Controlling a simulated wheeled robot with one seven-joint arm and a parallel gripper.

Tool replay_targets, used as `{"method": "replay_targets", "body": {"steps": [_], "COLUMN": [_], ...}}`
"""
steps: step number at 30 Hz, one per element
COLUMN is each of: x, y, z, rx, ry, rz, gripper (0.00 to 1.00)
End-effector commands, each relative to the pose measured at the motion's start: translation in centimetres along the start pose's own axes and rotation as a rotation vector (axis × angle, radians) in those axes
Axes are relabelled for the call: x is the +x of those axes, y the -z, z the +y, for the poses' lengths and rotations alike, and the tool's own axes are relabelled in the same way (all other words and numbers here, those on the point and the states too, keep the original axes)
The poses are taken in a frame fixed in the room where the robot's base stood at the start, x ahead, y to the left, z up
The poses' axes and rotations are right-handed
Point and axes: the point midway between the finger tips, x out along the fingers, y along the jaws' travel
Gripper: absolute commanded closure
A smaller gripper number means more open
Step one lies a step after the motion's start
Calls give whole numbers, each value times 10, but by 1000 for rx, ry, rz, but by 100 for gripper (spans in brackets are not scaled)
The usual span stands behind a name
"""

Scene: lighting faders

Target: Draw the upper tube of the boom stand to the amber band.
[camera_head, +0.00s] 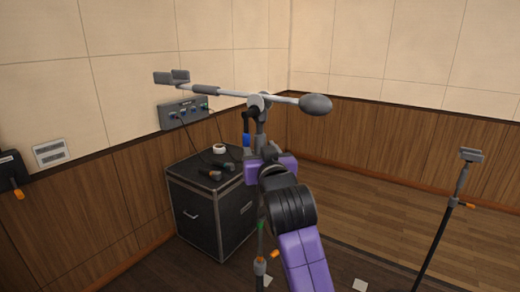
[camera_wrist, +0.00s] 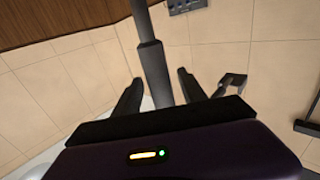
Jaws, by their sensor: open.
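The boom stand stands at the centre of the head view, with its long boom (camera_head: 240,95) tilted across the top and a grey oval end (camera_head: 316,104) at the right. Its upper tube (camera_head: 261,135) drops from the clutch behind my purple wrist. In the wrist view the grey tube (camera_wrist: 154,72) runs between the two dark fingers of my gripper (camera_wrist: 158,92), which is open with a gap visible on each side. Lower on the stand are a green mark (camera_head: 261,226) and a collar (camera_head: 260,267) with an orange-tipped lever. I cannot make out an amber band.
A black flight case (camera_head: 213,215) with microphones on top stands behind to the left. A grey fader box (camera_head: 184,112) hangs on the wall above it. Another stand (camera_head: 437,235) is at the right, with open floor between.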

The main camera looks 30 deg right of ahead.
Motion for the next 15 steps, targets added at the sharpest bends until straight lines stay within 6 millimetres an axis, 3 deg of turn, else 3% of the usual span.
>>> {"method": "replay_targets", "body": {"steps": [5, 15], "x": [-9, -61], "y": [-3, -2], "z": [0, -1], "rx": [-1, 0], "ry": [0, 2], "rz": [-1, 1], "gripper": [51, 51]}}
